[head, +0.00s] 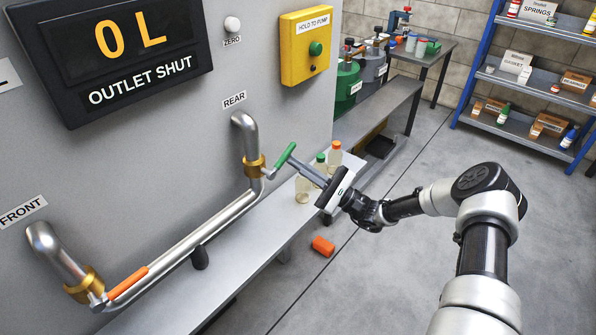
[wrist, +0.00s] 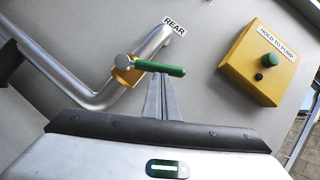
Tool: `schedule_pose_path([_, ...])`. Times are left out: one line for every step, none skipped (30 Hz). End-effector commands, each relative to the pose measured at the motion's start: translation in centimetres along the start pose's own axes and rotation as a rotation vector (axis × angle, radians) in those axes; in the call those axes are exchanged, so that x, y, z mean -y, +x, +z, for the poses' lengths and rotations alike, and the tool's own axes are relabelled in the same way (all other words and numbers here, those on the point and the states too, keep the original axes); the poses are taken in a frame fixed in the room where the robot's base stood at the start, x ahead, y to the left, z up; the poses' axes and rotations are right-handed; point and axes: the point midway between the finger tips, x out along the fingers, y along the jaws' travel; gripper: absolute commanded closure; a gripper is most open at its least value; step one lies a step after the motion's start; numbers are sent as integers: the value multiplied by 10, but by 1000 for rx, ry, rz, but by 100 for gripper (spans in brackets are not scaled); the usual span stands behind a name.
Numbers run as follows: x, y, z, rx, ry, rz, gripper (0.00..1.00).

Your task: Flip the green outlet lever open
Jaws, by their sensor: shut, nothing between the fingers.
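The green outlet lever (head: 286,155) is at the rear pipe's brass valve (head: 254,166), under the REAR label. Its green grip slants up and to the right, away from the pipe. In the wrist view the green lever (wrist: 160,68) runs to the right from the brass valve (wrist: 127,72). My gripper (head: 294,163) is shut and empty, its fingertips right at the green grip. In the wrist view the fingers of my gripper (wrist: 159,78) end at the lever's underside; I cannot tell whether they touch it. The display (head: 120,50) reads "0 L" and "OUTLET SHUT".
An orange lever (head: 127,283) lies along the pipe at the FRONT valve. A yellow HOLD TO PUMP box (head: 305,45) is on the wall. Bottles (head: 334,155) stand on the bench (head: 185,290) behind my gripper. An orange block (head: 323,246) lies on the floor.

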Motion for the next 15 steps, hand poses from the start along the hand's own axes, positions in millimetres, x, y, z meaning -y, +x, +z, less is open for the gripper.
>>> schedule_pose_path([4,3,4,2,-42,26,100])
schedule_pose_path([5,4,6,3,-65,42,100])
schedule_pose_path([6,6,8,3,-97,63,100])
schedule_pose_path([6,7,10,2,-120,79,100])
schedule_pose_path([7,8,12,2,-144,96,100])
schedule_pose_path([8,10,14,3,-175,116,100])
schedule_pose_path([9,11,16,4,-199,133,100])
schedule_pose_path([9,12,18,3,-222,148,100])
schedule_pose_path([10,14,20,3,-255,170,100])
schedule_pose_path([10,15,22,3,-277,186,100])
schedule_pose_path([11,17,24,3,-301,201,100])
schedule_pose_path([11,18,26,4,-333,223,100])
schedule_pose_path([12,20,28,3,-357,238,100])
schedule_pose_path([12,21,30,3,-380,254,100])
schedule_pose_path([12,22,32,4,-412,276,100])
